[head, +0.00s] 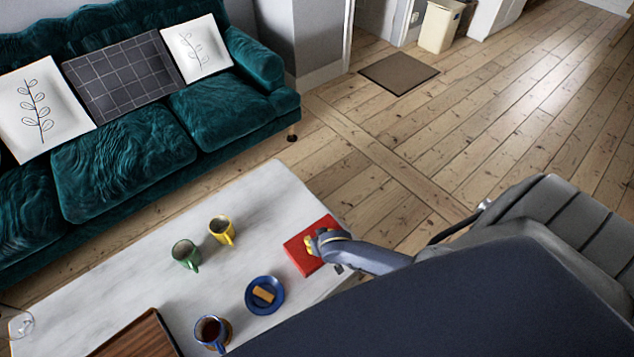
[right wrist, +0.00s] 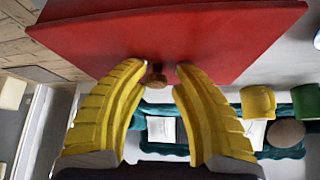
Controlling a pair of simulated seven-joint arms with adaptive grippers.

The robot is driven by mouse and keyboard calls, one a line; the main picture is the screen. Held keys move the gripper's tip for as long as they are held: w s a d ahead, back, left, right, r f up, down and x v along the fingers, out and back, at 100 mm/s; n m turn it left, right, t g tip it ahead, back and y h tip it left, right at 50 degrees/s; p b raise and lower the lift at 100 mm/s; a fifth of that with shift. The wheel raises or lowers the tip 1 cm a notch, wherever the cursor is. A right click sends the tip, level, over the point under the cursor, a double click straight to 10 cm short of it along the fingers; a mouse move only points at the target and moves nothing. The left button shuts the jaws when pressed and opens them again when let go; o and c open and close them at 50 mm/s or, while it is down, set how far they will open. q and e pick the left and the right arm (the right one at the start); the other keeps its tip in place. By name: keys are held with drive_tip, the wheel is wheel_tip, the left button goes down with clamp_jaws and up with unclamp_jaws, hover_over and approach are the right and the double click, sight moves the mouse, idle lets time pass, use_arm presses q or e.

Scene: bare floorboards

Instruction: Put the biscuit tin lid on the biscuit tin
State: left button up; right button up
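A flat red square piece (head: 303,252), which looks like the biscuit tin lid, is at the right end of the white table. The right wrist view shows its red face (right wrist: 170,40) with a small brown knob (right wrist: 157,77). My right gripper (head: 318,241) is at the red piece. Its yellow fingers (right wrist: 157,72) stand apart on either side of the knob, with gaps showing. I cannot tell whether a separate biscuit tin lies under the red piece. No other tin shows. My left gripper is not in view.
On the white table (head: 170,240) are a green mug (head: 185,254), a yellow mug (head: 221,230), a blue plate (head: 277,295) with a biscuit, a dark blue mug (head: 210,330) and a brown wooden tray (head: 140,338). A teal sofa (head: 120,165) stands behind. The table's back right is clear.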

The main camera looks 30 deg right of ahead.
drive_tip(key=v, duration=1.2)
drive_tip(key=shift+r, duration=0.1)
